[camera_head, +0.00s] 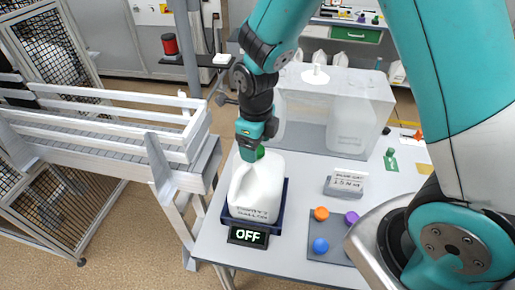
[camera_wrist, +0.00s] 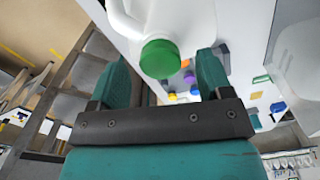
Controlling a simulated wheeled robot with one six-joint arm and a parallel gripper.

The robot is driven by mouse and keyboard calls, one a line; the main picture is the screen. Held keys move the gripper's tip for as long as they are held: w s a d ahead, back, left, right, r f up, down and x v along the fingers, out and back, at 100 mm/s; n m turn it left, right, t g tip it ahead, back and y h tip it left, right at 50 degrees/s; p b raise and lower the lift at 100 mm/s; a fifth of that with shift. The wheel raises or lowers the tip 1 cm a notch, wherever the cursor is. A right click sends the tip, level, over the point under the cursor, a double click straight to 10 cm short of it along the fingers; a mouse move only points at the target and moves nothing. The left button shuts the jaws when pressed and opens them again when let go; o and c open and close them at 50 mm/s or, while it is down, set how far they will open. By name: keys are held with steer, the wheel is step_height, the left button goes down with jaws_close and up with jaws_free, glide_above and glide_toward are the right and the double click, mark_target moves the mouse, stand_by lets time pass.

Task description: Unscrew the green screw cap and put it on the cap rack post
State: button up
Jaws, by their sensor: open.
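The white jug (camera_head: 256,196) stands upright in a dark blue tray (camera_head: 285,190) near the left edge of the table. Its green screw cap (camera_head: 260,153) is on the neck and mostly hidden by my gripper in the head view. In the wrist view the green cap (camera_wrist: 160,58) shows clearly on the jug (camera_wrist: 188,22), between my two teal fingers. My gripper (camera_wrist: 164,72) is open, with gaps on both sides of the cap. In the head view my gripper (camera_head: 257,142) is right at the jug's top. I cannot clearly identify the cap rack post.
A small green upright piece (camera_head: 390,156) stands on the table's right. A grey mat (camera_head: 318,252) holds orange, blue and purple caps. An "OFF" display (camera_head: 248,236) sits before the jug. A sign block (camera_head: 346,183) and a clear enclosure (camera_head: 308,105) are nearby. White rails (camera_head: 100,115) are left.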

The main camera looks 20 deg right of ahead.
steer(key=shift+m, duration=0.3)
steer(key=shift+f, duration=0.1)
steer(key=shift+f+b, duration=1)
steer(key=shift+f, duration=0.2)
steer(key=shift+r, duration=0.1)
jaws_close()
